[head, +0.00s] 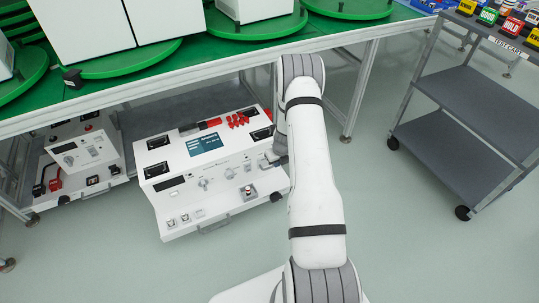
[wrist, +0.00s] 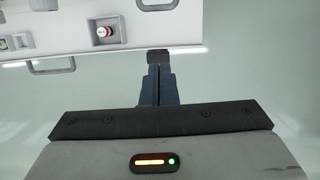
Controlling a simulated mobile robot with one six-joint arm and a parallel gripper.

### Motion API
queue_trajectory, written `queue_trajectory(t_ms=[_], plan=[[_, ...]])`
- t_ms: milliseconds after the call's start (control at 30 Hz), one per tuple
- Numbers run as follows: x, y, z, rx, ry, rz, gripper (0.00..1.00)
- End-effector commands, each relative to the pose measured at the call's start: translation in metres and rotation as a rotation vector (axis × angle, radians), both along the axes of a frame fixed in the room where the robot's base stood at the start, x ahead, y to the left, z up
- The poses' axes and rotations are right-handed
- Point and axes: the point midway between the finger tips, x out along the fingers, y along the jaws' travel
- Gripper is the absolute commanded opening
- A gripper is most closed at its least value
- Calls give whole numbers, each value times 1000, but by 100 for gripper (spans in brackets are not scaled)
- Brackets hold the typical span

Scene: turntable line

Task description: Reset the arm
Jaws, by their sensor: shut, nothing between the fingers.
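My white arm reaches forward in the middle of the head view and bends down beside a white test unit (head: 218,172). My gripper (wrist: 158,62) is shut and empty in the wrist view, its two dark fingers together over the pale floor. In the head view only part of the wrist shows, at the unit's right side; the fingertips are hidden. The unit's front (wrist: 60,45) with a red button (wrist: 103,32) is above and left of the fingers in the wrist view. I cannot tell how close the fingers are to it.
A green-topped table (head: 190,62) with green turntables (head: 235,28) and white boxes spans the back. A second white unit (head: 85,158) sits underneath at left. A grey cart (head: 480,112) with several coloured items on top stands at right. Floor (head: 400,240) at front right is clear.

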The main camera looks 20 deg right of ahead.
Motion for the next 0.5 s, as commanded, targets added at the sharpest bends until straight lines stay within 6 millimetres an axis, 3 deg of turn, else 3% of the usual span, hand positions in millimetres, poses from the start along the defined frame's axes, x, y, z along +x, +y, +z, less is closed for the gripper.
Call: queue_trajectory(t_ms=[267,367,467,500], plan=[[0,1,10,-3,-2,18,0],[4,8,41,-16,-12,104,0],[7,23,96,-43,-27,277,0],[7,31,123,-58,-34,366,0]])
